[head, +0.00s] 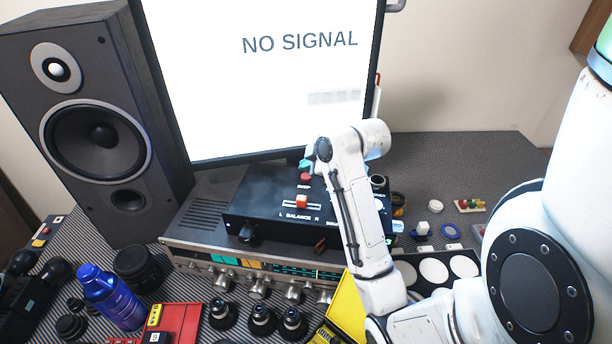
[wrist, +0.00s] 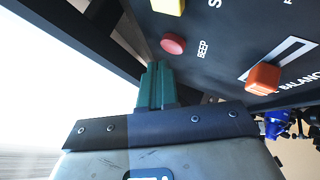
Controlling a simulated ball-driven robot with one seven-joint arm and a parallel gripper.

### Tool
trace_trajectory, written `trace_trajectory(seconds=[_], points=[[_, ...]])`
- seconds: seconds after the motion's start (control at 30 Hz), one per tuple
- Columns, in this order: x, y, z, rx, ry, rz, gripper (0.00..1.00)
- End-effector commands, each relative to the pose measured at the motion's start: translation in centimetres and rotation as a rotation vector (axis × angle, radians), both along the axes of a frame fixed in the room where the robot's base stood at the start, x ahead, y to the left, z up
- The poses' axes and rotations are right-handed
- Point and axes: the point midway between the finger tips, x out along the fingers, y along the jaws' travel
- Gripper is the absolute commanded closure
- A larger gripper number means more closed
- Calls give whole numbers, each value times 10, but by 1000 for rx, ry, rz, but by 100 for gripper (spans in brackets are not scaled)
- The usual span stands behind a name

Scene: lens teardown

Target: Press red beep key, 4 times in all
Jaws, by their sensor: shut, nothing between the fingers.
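The red beep key (head: 306,176) is a small round red button on the sloped face of a black control box (head: 262,190), with the word BEEP beside it. It also shows in the wrist view (wrist: 173,43), just beyond my fingertips. My gripper (head: 306,163) has teal fingers (wrist: 158,66), shut together with nothing between them. The fingertips are close to the key, with a small gap in the wrist view. I cannot tell how far above the panel they are. The key is uncovered in both views.
An orange-red balance slider knob (head: 301,202) sits near the key; a yellow key (wrist: 168,4) is on the same panel. The box stands on a silver receiver (head: 200,258). A monitor (head: 240,90) reading NO SIGNAL rises behind, and a black speaker (head: 98,180) stands at left.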

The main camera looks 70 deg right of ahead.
Motion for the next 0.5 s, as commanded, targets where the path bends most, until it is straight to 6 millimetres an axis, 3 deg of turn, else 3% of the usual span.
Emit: trace_trajectory(seconds=[0.5], points=[[0, 0, -8, 0, 0, 0, 100]])
